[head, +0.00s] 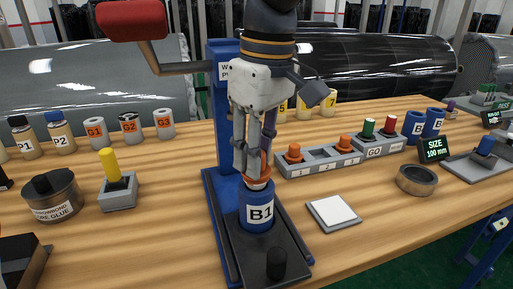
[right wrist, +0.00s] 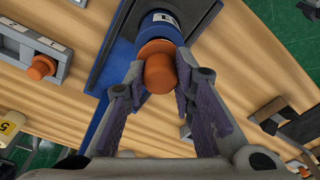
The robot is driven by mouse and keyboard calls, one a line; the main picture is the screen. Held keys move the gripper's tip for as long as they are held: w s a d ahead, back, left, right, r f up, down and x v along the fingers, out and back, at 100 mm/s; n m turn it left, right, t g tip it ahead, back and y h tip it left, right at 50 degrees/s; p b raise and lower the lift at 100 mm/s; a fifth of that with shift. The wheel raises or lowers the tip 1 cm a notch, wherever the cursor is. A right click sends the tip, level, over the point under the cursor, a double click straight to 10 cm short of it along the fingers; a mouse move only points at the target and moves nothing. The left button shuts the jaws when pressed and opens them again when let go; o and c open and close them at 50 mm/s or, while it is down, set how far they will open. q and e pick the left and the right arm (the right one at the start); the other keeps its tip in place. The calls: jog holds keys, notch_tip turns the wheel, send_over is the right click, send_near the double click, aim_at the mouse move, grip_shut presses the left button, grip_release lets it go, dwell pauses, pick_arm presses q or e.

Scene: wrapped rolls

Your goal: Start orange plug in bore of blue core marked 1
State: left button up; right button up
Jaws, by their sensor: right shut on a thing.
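The blue core marked B1 (head: 258,207) stands upright on the dark plate of the blue press. The orange plug (head: 265,165) is at its upper end, in line with it. My right gripper (head: 256,165) points down over the core and is shut on the plug. In the right wrist view the plug (right wrist: 158,72) sits between the fingertips of my right gripper (right wrist: 158,82), its wider flange at the end of the blue core (right wrist: 160,28). How far the plug is inside the bore is hidden. My left gripper is not in view.
The blue press (head: 222,165) has a red-gripped lever (head: 130,20) at upper left. A grey rack (head: 325,160) holds more orange, green and red plugs to the right. A white pad (head: 333,212) and a ring (head: 416,180) lie right; a glue pot (head: 50,195) stands left.

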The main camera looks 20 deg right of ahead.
jog(key=shift+f, duration=0.7)
dwell(0.3)
jog(key=o, duration=1.1)
notch_tip(320, 180, up, 12)
jog(key=s, duration=0.1)
jog(key=shift+d, duration=0.4)
